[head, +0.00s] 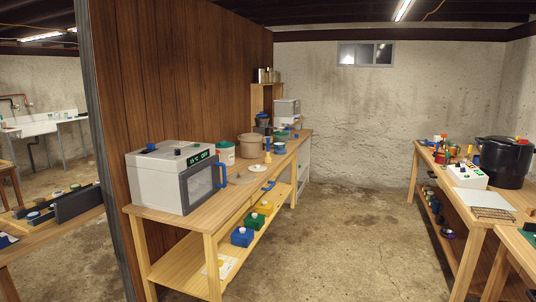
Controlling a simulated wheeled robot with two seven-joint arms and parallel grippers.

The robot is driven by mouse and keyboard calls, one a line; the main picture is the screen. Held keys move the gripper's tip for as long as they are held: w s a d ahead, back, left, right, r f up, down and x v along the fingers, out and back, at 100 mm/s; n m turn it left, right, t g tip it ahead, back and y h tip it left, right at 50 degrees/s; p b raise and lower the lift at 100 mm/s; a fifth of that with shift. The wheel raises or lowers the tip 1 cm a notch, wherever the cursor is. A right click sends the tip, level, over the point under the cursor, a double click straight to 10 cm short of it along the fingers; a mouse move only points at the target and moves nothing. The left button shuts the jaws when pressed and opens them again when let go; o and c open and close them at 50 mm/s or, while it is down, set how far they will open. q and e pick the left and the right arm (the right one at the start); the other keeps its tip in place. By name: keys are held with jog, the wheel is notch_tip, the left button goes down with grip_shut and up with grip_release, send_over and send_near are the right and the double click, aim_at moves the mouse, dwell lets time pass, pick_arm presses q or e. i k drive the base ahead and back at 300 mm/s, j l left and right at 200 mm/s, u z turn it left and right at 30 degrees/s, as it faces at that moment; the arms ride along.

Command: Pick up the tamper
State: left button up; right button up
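I cannot make out the tamper for certain. A small upright thing with a blue top and a yellow lower part (268,151) stands on the left wooden workbench (147,212), and I cannot tell whether it is the tamper. Several small coloured things (443,149) stand close together at the back of the right bench (487,222), too small to tell apart. Neither of my grippers is in view.
A grey box-shaped appliance (160,180) stands at the left bench's near end. A tan pot (250,146) is farther back. A large black pot (505,160) and a white control box (467,176) stand on the right bench. The concrete floor (345,235) between the benches is clear.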

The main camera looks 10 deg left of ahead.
aim_at(268, 159)
jog(key=i, duration=4.45)
jog(key=i+l+u, duration=0.2)
jog(key=i, duration=0.3)
jog(key=i+l+u, duration=0.2)
jog(key=i+l, duration=0.15)
jog(key=i, duration=0.15)
jog(key=i+l+u, duration=0.2)
jog(key=i+u, duration=0.25)
jog(key=i+l+u, duration=0.25)
jog(key=u, duration=0.25)
jog(key=i+l+u, duration=0.25)
jog(key=l+u, duration=0.2)
jog(key=i+l+u, duration=0.1)
jog(key=l, duration=0.2)
jog(key=i+l+u, duration=0.15)
jog(key=l, duration=0.2)
